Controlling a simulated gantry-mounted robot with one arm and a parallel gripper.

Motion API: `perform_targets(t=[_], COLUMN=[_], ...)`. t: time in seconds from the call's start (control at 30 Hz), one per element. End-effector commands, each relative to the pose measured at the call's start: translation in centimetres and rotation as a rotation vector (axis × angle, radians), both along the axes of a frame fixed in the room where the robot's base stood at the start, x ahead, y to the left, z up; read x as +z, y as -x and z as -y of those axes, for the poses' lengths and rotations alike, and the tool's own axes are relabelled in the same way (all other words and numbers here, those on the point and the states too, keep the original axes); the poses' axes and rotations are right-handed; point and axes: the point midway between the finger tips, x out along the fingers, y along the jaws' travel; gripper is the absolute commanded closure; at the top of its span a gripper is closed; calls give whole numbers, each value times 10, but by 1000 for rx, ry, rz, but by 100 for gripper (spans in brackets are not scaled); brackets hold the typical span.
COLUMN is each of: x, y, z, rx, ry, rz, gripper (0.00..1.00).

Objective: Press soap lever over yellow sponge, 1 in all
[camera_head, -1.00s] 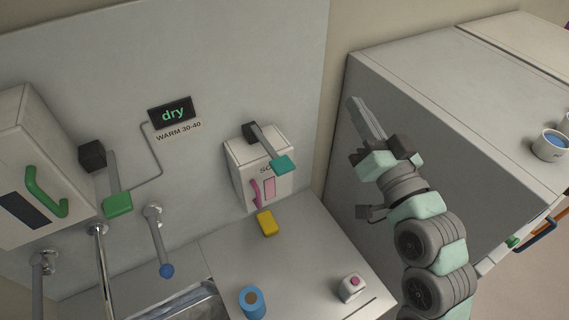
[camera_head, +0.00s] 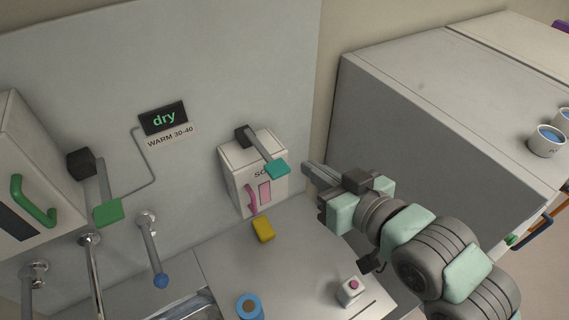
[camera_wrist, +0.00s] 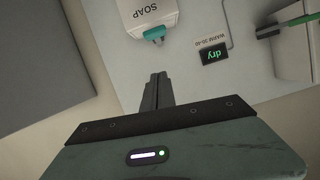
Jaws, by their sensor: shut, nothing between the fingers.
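My gripper (camera_head: 308,172) is shut and empty, to the right of the teal pad with a small gap seen in the picture. In the wrist view the dispenser, marked SOAP (camera_wrist: 135,14), and its teal pad (camera_wrist: 153,33) lie beyond the shut fingers (camera_wrist: 157,84). The sponge is not seen there.
Metal taps, a blue roll (camera_head: 249,306) and a small white box with a pink top (camera_head: 350,291) are around the counter. A large grey cabinet (camera_head: 400,130) stands right.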

Motion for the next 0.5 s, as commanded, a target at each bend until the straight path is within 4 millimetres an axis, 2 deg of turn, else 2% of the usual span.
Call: perform_targets(t=[0.17, 0.5], x=[-5, -21], y=[-15, -60], z=[-11, -39], rx=[4, 4], ry=[0, -1], rz=[-3, -3], gripper=[100, 100])
